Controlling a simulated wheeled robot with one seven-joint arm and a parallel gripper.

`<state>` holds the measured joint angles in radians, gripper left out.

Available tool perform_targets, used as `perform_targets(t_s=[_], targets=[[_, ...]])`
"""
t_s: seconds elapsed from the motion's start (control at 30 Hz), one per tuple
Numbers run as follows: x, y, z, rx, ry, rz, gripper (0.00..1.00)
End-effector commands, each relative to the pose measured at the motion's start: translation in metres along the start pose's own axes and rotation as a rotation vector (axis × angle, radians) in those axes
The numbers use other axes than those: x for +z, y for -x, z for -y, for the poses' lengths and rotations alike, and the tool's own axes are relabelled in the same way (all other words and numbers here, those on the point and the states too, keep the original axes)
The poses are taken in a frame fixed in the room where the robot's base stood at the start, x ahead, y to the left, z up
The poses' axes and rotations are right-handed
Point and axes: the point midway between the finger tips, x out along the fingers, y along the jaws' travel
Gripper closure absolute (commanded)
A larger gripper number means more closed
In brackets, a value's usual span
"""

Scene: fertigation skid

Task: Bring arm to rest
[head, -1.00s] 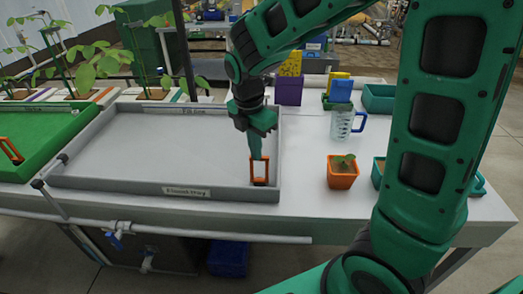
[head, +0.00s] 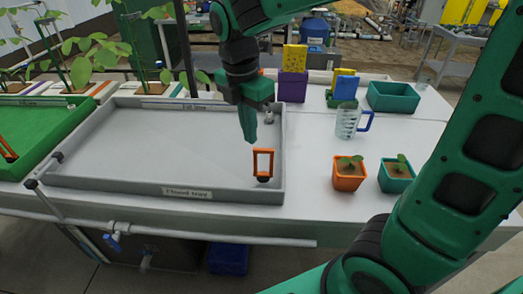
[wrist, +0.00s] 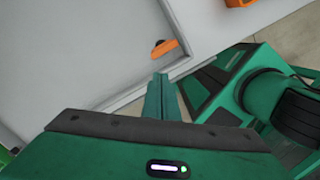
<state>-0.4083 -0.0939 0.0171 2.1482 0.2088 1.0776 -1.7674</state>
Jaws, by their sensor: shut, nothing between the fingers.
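My gripper (head: 248,138) is shut and empty. It points down over the right part of the grey flood tray (head: 120,187), above the tray floor. In the wrist view, the shut fingers (wrist: 160,80) point toward the tray's edge. An orange-framed handle with a dark base (head: 263,164) stands in the tray's front right corner, just right of and below the fingertips, apart from them. It also shows in the wrist view as an orange and black piece (wrist: 164,47). My green arm reaches in from the right.
Right of the tray stand an orange pot (head: 348,175) and a teal pot (head: 396,176) with seedlings, a clear jug (head: 350,122) with a blue handle, and a teal bin (head: 393,97). A green tray (head: 38,130) lies left. Potted plants line the back left.

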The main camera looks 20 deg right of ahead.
Motion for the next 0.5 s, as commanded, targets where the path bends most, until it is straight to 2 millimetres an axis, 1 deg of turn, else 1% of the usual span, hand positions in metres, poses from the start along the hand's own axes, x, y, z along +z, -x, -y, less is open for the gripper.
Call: perform_targets(t_s=[0.03,0.1,0.2,0.5], targets=[[-0.001,0.006,-0.001,0.002,0.002,0.000,1.00],[-0.001,0.011,-0.001,0.000,0.003,-0.001,1.00],[-0.002,0.015,-0.001,-0.001,0.004,-0.001,1.00],[-0.003,0.016,-0.001,-0.001,0.005,-0.001,1.00]])
